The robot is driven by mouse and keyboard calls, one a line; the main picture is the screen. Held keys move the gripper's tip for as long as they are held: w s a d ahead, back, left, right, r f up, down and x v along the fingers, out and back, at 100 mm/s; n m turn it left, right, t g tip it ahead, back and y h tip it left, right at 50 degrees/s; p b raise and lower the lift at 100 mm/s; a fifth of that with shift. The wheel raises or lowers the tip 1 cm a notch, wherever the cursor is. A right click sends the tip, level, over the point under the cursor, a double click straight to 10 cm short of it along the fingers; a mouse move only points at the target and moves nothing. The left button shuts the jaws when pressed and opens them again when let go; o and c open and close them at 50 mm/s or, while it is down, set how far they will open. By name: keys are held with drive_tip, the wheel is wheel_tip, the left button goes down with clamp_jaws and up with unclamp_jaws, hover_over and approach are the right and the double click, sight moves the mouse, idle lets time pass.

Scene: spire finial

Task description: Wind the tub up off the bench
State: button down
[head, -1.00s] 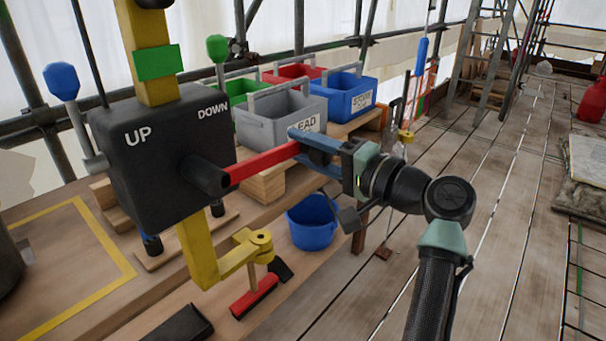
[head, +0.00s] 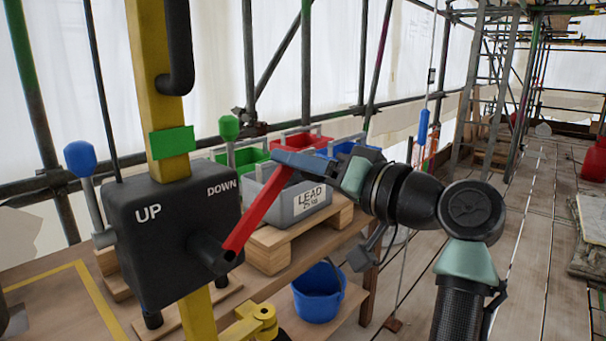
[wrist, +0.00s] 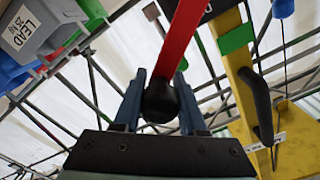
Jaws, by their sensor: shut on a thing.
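A black winch box (head: 150,225) marked UP and DOWN sits on a yellow post (head: 150,50). Its red crank arm (head: 262,208) slopes up and right from a black hub; it also crosses the wrist view (wrist: 186,35). My gripper (head: 297,160) is shut on the crank's black knob (wrist: 160,102), at the arm's outer end, with a finger on either side in the wrist view. A dark rounded thing (head: 8,318) is cut off at the left edge above the bench (head: 60,260); I cannot tell if it is the tub.
A grey tub (head: 318,212) marked LEAD, with green, red and blue tubs, stands on a pallet behind the crank. A blue bucket (head: 318,292) is lower down. Levers with blue (head: 80,158) and green (head: 229,127) knobs flank the box.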

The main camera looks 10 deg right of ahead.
drive_tip(key=shift+s+a+r, duration=0.1)
drive_tip(key=shift+a+r, duration=0.1)
drive_tip(key=shift+r, duration=0.1)
drive_tip(key=shift+c, duration=2.3)
unclamp_jaws()
drive_tip(key=v, duration=1.3)
drive_tip(key=shift+d+f, duration=0.1)
